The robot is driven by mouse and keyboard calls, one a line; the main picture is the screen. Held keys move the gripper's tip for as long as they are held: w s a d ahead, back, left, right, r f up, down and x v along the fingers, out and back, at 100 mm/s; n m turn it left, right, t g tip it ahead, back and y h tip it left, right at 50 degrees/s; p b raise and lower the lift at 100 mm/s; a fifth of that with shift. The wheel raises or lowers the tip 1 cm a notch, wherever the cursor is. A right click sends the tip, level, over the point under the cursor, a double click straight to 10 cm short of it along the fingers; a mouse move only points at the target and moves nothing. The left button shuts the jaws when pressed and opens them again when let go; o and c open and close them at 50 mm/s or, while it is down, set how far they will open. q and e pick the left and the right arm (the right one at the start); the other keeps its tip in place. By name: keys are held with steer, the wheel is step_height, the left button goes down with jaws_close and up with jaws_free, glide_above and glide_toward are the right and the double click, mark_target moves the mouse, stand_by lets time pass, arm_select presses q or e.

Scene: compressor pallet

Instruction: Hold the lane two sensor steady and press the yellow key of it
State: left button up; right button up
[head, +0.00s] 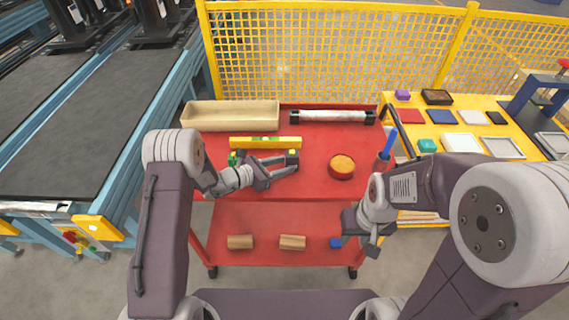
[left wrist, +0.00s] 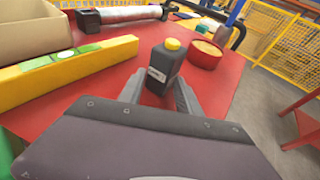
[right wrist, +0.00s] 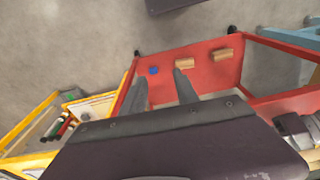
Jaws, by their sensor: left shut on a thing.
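A dark grey box-shaped sensor (left wrist: 162,70) with a yellow key (left wrist: 172,44) on top and a pale label on its front stands upright on the red cart top. The label is too small to read. My left gripper (left wrist: 158,84) is shut on its lower part, one finger on each side. In the head view, the sensor's yellow top (head: 292,152) shows between the fingertips of my left gripper (head: 288,164). My right gripper (head: 361,236) is open and empty, low in front of the cart at the right. Its two fingers are apart in the right wrist view (right wrist: 160,78).
A yellow level (head: 265,142), a beige bin (head: 230,114), a black-and-white roll (head: 332,117) and a round red container (head: 341,167) surround the sensor. Wooden blocks (head: 292,242) lie on the cart's lower shelf. A yellow table (head: 409,104) stands right, a conveyor (head: 85,110) left.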

stand_by(0.4)
jaws_close()
stand_by(1.5)
